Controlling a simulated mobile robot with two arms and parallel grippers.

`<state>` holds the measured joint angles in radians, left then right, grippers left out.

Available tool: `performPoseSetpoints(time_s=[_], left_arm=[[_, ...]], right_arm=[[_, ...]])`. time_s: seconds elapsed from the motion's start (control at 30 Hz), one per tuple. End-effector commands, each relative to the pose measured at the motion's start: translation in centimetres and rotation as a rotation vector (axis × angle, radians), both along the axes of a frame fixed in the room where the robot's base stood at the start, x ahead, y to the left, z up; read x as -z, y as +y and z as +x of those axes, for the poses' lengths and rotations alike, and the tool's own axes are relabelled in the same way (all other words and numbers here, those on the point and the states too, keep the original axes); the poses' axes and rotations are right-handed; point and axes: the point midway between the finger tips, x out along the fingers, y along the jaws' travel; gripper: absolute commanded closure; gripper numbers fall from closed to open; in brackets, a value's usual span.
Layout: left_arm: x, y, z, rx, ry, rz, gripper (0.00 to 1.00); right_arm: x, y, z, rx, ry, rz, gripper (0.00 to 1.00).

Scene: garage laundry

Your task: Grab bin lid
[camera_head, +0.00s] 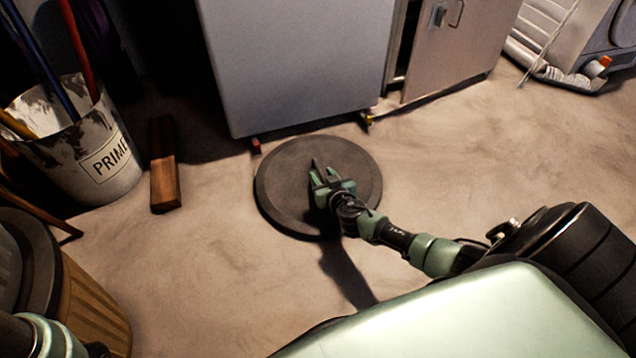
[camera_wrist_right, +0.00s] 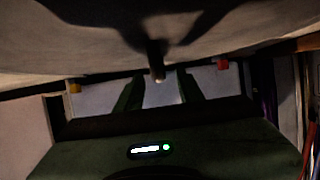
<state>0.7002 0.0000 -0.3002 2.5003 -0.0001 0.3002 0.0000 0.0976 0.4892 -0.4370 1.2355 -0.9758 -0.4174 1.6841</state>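The bin lid (camera_head: 282,205) is a dark round disc lying flat on the concrete floor in front of a grey cabinet. A slim dark handle at its middle also shows in the right wrist view (camera_wrist_right: 157,60). My right gripper (camera_head: 321,174) is over the middle of the lid, at the handle. In the right wrist view its two fingers (camera_wrist_right: 160,92) stand apart, with the handle in line with the gap. A clear space shows on both sides of the handle. Only part of my left arm shows at the bottom left of the head view; its gripper is out of sight.
The grey cabinet (camera_head: 295,60) stands just behind the lid. A wooden block (camera_head: 164,170) and a paint-stained bucket (camera_head: 95,160) with long handles are on the left. A ribbed brown bin (camera_head: 92,305) is at bottom left. Floor right of the lid is clear.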

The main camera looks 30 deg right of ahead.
Motion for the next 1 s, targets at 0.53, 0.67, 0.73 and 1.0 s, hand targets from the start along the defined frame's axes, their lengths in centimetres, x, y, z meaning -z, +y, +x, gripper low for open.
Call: performPoseSetpoints(time_s=[0.53, 0.67, 0.73, 1.0], left_arm=[[2.0, 0.0, 0.0, 0.000, -0.001, 0.001, 0.76], [2.0, 0.0, 0.0, 0.000, -0.001, 0.001, 0.76], [2.0, 0.0, 0.0, 0.000, -0.001, 0.001, 0.76], [2.0, 0.0, 0.0, 0.000, -0.001, 0.001, 0.76]], right_arm=[[1.3, -0.8, 3.1, 0.001, 0.000, 0.000, 0.73], [1.3, -0.8, 3.1, 0.001, 0.000, 0.000, 1.00], [1.3, -0.8, 3.1, 0.001, 0.000, 0.000, 1.00], [1.3, -0.8, 3.1, 0.001, 0.000, 0.000, 1.00]])
